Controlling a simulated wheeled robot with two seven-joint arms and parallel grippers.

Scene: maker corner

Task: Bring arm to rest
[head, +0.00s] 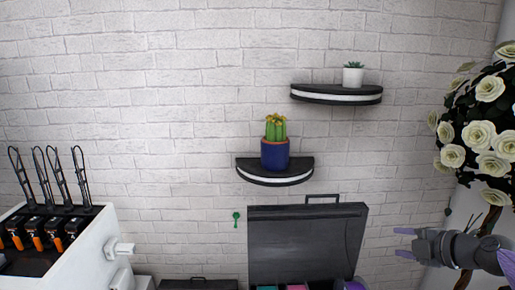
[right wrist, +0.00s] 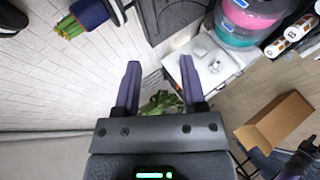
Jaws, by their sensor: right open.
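My right gripper (head: 400,243) is at the lower right of the head view, its arm coming in from the right edge. Its two purple fingers point left and stand apart, with nothing between them. In the right wrist view the same fingers (right wrist: 160,65) are spread and empty, with a green leafy plant (right wrist: 160,103) showing beyond them. My left gripper does not show in the head view. A dark and purple part at the right wrist view's lower right edge seems to be mine, but I cannot tell which part.
An open black case (head: 305,240) stands left of the right gripper. A white rose plant (head: 490,88) is above it at the right. Two wall shelves hold a cactus in a blue pot (head: 275,155) and a small white pot (head: 353,77). A cardboard box (right wrist: 278,122) lies open below.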

